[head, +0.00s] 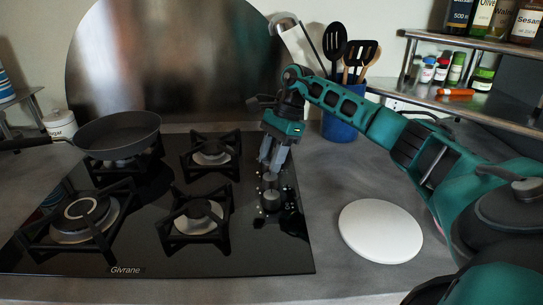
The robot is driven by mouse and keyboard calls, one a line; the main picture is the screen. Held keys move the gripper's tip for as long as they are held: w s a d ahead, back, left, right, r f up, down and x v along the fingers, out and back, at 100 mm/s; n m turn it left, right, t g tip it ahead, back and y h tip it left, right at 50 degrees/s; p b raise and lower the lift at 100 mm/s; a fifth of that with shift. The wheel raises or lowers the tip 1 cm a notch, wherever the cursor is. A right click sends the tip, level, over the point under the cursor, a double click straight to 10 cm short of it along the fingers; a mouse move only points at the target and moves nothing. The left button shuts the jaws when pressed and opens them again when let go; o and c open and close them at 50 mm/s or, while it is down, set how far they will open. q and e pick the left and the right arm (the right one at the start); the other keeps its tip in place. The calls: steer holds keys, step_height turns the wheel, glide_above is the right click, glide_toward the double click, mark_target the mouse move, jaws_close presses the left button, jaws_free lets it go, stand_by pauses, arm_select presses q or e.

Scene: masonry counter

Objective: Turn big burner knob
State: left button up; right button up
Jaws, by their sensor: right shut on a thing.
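A black glass cooktop (150,262) has a column of dark control knobs along its right side. My right gripper (272,166) reaches down from the right over this column. Its grey fingers are shut on a burner knob, which the fingers mostly hide. Nearer dark knobs (271,200) show just in front of the fingers. The big burner (88,213) with a wide ring is at the front left of the cooktop. I cannot read the knob markings or the held knob's angle. My left gripper is not in view.
A black frying pan (118,134) sits on the back-left burner. A white round board (380,231) lies on the counter at right. A blue utensil holder (343,118) stands behind my right arm. A metal shelf (470,105) with jars and bottles is at upper right.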

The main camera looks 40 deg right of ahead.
steer(key=shift+w+n+g, duration=0.1)
steer(key=shift+n+g, duration=0.4)
steer(key=shift+n, duration=0.6)
steer(key=o, duration=1)
steer(key=shift+r, duration=0.1)
steer(key=p+v, duration=0.1)
steer(key=v, duration=1.1)
steer(key=shift+d+r, duration=0.15)
steer(key=shift+r, duration=0.2)
